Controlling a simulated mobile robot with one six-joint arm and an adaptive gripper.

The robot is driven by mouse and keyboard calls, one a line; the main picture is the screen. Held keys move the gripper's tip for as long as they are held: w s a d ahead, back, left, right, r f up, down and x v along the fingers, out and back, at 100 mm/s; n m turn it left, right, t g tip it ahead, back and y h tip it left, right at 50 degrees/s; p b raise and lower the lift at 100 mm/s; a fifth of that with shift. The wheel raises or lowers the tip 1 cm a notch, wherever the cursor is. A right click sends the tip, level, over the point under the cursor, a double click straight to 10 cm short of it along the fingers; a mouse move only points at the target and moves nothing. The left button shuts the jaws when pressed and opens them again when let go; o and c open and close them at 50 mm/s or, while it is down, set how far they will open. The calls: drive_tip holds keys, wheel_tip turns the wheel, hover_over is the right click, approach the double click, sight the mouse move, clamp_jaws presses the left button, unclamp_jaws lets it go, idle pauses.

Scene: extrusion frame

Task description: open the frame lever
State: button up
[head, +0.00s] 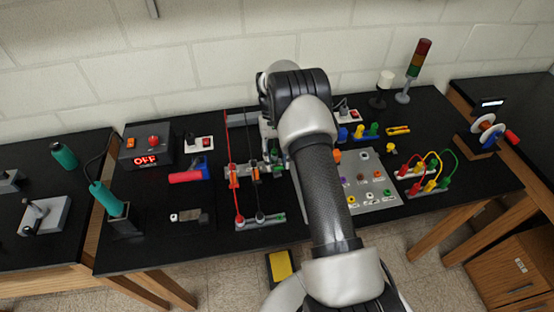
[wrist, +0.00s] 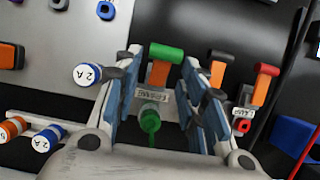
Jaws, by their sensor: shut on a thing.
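The frame lever (wrist: 166,52) has a green handle on an orange stem, beside a small label reading FRAME. In the wrist view my gripper (wrist: 161,62) has its blue-padded fingers on either side of this handle and is shut on it. A green piece (wrist: 150,120) shows lower between the fingers. In the head view the fingertips are hidden behind my arm; a bit of green (head: 277,155) shows just left of it, near the frame.
Beside the frame lever stand a black-handled lever (wrist: 221,57) and a red-handled lever (wrist: 267,70). Blue-and-white plugs (wrist: 90,73) lie close to the left finger. A grey panel (head: 370,185) stands right of my arm.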

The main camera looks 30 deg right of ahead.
drive_tip(key=shift+w, duration=0.1)
idle(0.3)
drive_tip(key=o, duration=1.1)
drive_tip(key=shift+c, duration=0.2)
drive_tip(key=shift+v, duration=3.75)
drive_tip(key=shift+w+d, duration=0.1)
drive_tip(key=shift+c, duration=0.4)
